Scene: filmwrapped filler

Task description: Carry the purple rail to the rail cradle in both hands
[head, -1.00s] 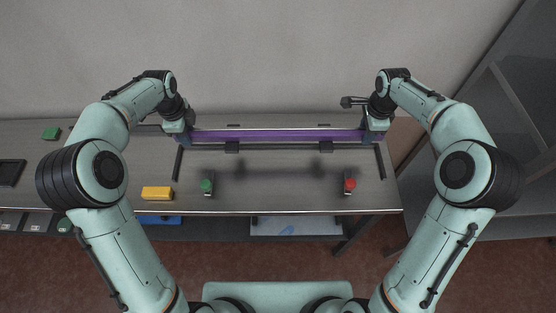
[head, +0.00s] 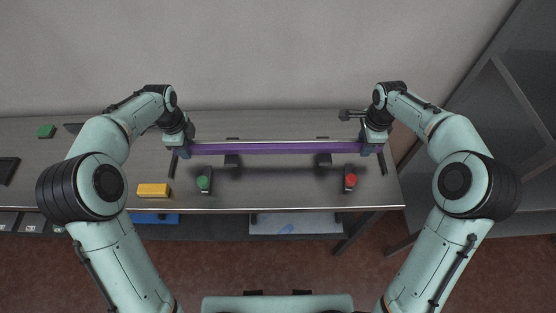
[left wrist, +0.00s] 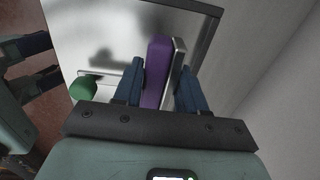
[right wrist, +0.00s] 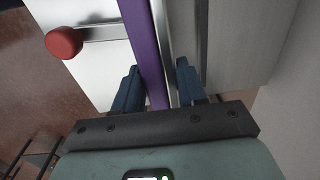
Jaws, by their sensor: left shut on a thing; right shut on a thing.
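The purple rail (head: 275,148) hangs level above the table, with a silver strip along its far side and dark tabs below. My left gripper (head: 179,150) is shut on its left end; the purple face and silver strip show between the blue fingers in the left wrist view (left wrist: 156,95). My right gripper (head: 371,146) is shut on its right end, likewise in the right wrist view (right wrist: 155,95). Nearer me, a dark fitting with a green knob (head: 203,182) and one with a red knob (head: 350,180) stand on the table. I cannot tell which parts form the cradle.
A yellow block (head: 153,190) lies near the front edge, a green block (head: 46,131) far left. The table middle between the knobs is clear. A wall stands behind.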

